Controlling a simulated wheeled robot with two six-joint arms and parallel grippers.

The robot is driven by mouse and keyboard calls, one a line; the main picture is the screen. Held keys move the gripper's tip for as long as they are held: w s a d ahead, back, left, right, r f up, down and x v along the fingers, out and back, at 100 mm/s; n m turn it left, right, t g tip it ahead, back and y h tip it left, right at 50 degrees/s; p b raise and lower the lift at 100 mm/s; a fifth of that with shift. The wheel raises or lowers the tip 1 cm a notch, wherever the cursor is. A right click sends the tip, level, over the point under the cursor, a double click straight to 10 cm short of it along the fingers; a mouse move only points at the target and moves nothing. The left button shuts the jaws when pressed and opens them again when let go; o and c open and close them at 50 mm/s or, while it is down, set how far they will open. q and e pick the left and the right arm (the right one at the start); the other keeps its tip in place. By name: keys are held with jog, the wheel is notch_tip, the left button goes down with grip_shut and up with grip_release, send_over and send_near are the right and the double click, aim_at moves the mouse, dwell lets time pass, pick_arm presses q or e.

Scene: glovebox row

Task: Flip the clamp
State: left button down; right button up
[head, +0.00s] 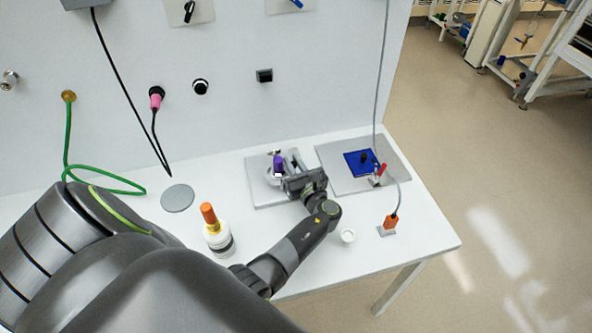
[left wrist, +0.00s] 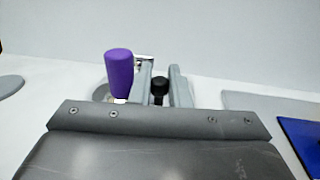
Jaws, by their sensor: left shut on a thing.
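The clamp with a purple handle (head: 279,162) stands on a grey plate (head: 262,198) on the white table. Its purple handle (left wrist: 119,75) is upright in the left wrist view. My left gripper (head: 297,172) reaches to the clamp from the front right, with the purple handle just left of its fingers. In the left wrist view the two grey fingers (left wrist: 162,88) stand on either side of a small black-topped part (left wrist: 160,86). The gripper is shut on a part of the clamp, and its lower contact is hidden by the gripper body. My right gripper is not in view.
To the right is a grey plate (head: 335,180) with a blue pad (head: 356,166) and a red-handled piece (head: 381,170). A wall panel (head: 220,120) rises behind.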

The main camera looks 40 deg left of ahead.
pick_arm(q)
jog(key=shift+a+n+g+y+b, duration=0.2)
jog(key=shift+n+g+y+b, duration=0.2)
jog(key=shift+g, duration=0.25)
jog(key=shift+a+n+g+y+b, duration=0.25)
jog(key=shift+n+g, duration=0.25)
jog(key=shift+g, duration=0.15)
jog(key=shift+r, duration=0.1)
jog(key=c, duration=1.4)
grip_release()
jog(key=shift+w, duration=0.1)
jog(key=shift+c, duration=0.2)
